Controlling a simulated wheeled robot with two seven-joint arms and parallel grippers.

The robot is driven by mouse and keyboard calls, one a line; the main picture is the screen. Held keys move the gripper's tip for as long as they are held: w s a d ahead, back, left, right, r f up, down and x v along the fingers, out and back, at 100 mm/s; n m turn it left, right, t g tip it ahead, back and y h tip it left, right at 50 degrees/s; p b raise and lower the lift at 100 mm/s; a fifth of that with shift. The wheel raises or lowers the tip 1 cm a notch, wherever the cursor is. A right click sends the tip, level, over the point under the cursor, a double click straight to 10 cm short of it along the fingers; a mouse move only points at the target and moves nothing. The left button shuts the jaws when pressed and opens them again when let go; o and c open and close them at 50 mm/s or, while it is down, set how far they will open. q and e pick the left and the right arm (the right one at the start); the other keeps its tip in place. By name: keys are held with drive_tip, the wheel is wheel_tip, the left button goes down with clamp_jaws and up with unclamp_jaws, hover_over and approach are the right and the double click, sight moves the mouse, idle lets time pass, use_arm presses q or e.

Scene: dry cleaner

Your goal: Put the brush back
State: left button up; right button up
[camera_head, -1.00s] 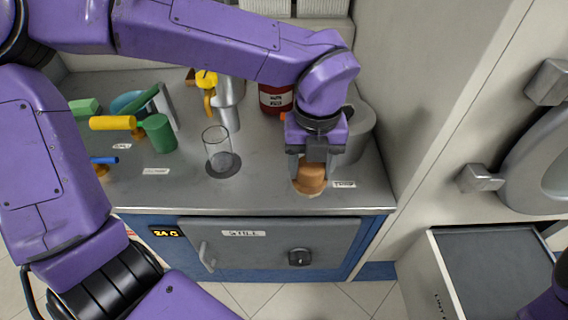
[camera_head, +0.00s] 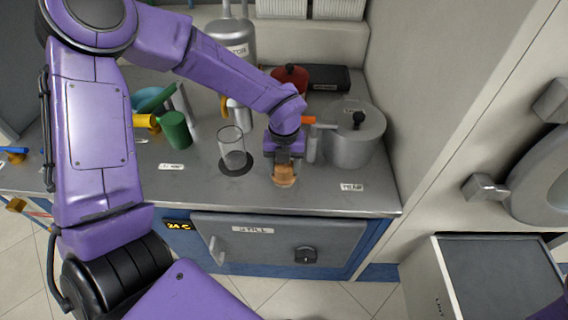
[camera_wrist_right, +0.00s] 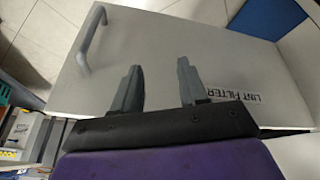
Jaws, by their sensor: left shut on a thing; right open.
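My left gripper (camera_head: 283,160) is shut on a small brown block-like thing, which I take to be the brush (camera_head: 284,178). The fingers hide its upper part. It is close over the front of the grey counter (camera_head: 320,195), right of a clear glass (camera_head: 232,148); I cannot tell whether it touches the top. A small white label (camera_head: 353,187) lies on the counter to its right. My right gripper (camera_wrist_right: 158,72) is open and empty in the right wrist view, in front of a grey panel marked LINT FILTER (camera_wrist_right: 215,65).
A grey lidded pot (camera_head: 352,145) stands right of the left gripper, with a red-lidded container (camera_head: 290,78) behind. A green cylinder (camera_head: 175,130) stands to the left. Below is the STILL door (camera_head: 270,240); an open drawer (camera_head: 495,280) is at lower right.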

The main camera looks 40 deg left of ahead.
use_arm(q)
drive_tip(key=shift+f, duration=0.1)
drive_tip(key=o, duration=1)
wheel_tip(320, 180, up, 12)
drive_tip(key=shift+r, duration=0.2)
